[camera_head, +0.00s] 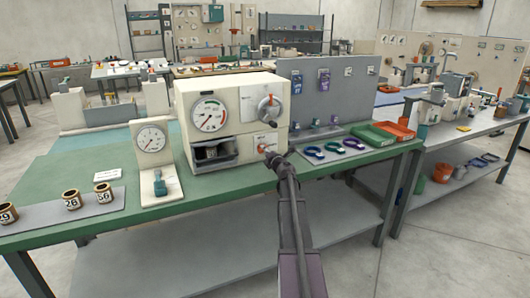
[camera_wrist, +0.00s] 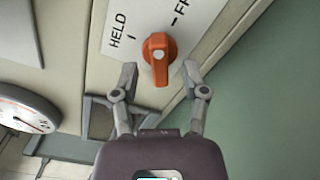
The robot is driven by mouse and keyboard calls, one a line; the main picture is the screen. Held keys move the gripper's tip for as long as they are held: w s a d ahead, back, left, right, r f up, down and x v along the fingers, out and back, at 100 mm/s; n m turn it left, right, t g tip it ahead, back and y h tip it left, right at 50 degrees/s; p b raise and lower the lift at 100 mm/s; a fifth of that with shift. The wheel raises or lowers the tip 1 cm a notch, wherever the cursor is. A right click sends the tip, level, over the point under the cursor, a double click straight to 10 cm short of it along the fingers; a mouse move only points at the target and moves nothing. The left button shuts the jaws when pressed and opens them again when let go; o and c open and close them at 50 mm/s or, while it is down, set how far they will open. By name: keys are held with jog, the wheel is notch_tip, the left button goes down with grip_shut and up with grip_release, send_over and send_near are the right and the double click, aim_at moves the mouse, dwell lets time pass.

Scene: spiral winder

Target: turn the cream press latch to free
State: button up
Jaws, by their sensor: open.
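The cream press (camera_head: 225,121) stands on the green bench, with a dial on its front. Its orange latch knob (camera_head: 265,149) is at the lower right of the front. In the wrist view the latch knob (camera_wrist: 159,58) sits on a white plate marked HELD on the left and FR… on the right, the rest cut off. I cannot tell which mark it points to. My gripper (camera_wrist: 159,78) is open, with one finger on each side of the knob's lower end and gaps to both. In the head view my gripper (camera_head: 272,157) is in front of the latch, its fingers small.
A grey open drawer (camera_head: 213,152) is left of the latch on the press. A small gauge stand (camera_head: 151,143) stands further left. Purple and blue rings (camera_head: 327,149) and green and orange trays (camera_head: 374,134) lie to the right.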

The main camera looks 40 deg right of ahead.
jog(key=shift+w+d, duration=0.1)
jog(key=shift+w, duration=0.35)
jog(key=shift+c, duration=0.2)
grip_shut()
jog(key=shift+m, duration=2.7)
jog(key=shift+o, duration=0.2)
grip_release()
jog(key=shift+w, duration=0.1)
